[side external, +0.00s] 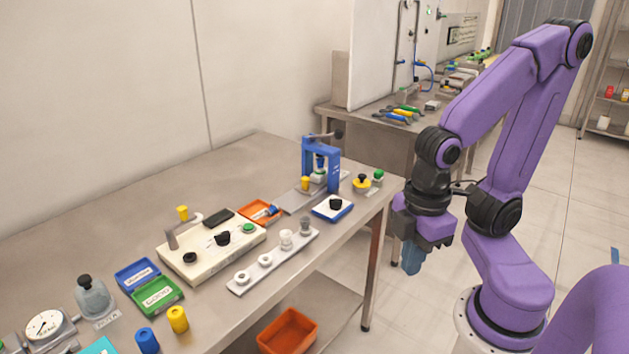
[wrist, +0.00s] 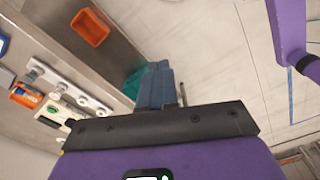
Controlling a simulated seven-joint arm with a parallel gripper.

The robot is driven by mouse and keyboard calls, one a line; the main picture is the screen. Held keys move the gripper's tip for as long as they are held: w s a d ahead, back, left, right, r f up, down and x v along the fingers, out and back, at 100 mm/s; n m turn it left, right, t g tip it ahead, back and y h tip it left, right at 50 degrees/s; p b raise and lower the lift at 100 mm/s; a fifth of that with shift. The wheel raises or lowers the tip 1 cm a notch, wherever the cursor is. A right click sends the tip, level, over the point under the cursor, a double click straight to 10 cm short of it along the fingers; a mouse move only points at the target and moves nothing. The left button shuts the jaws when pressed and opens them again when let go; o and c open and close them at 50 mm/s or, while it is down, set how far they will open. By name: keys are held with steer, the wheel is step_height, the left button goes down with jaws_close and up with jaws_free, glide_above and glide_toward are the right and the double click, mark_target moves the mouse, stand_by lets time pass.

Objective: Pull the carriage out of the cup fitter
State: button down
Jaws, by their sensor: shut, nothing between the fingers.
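The cup fitter (side external: 333,172) is a blue upright press frame with a dark lever on top, at the far right end of the bench. A flat grey plate (side external: 294,201) reaches out of its base towards the front left. It looks like the carriage, with a small yellow knob (side external: 305,184) beside the frame. A whitish piece sits inside the frame, too small to make out. My gripper (side external: 411,262) hangs past the bench's right edge, apart from the fitter, pointing down. Its blue fingers are together and empty, as the wrist view (wrist: 155,82) also shows. The fitter is not clear in the wrist view.
In front of the fitter are a blue-and-white block (side external: 324,211) with a black knob, an orange tray (side external: 251,212) and a strip of white cups (side external: 252,277). Yellow and green knobbed pieces (side external: 361,182) stand right of it. An orange bin (side external: 287,331) is below.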

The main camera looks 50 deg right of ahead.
stand_by(0.3)
steer(key=c, duration=1.1)
jaws_free()
steer(key=shift+w+a, duration=0.1)
steer(key=shift+w, duration=0.05)
steer(key=shift+c, duration=0.2)
steer(key=shift+o, duration=0.7)
steer(key=w+a+r+m, duration=0.2)
steer(key=w+m, duration=0.1)
steer(key=w, duration=0.9)
steer(key=shift+a+m+t+y, duration=0.15)
steer(key=shift+m+t+y, duration=0.15)
steer(key=shift+y, duration=0.1)
steer(key=m+t+h, duration=0.1)
steer(key=m+t, duration=0.3)
steer(key=m, duration=0.5)
glide_above(306, 180)
steer(key=s, duration=0.7)
steer(key=x, duration=1.7)
steer(key=shift+f, duration=0.5)
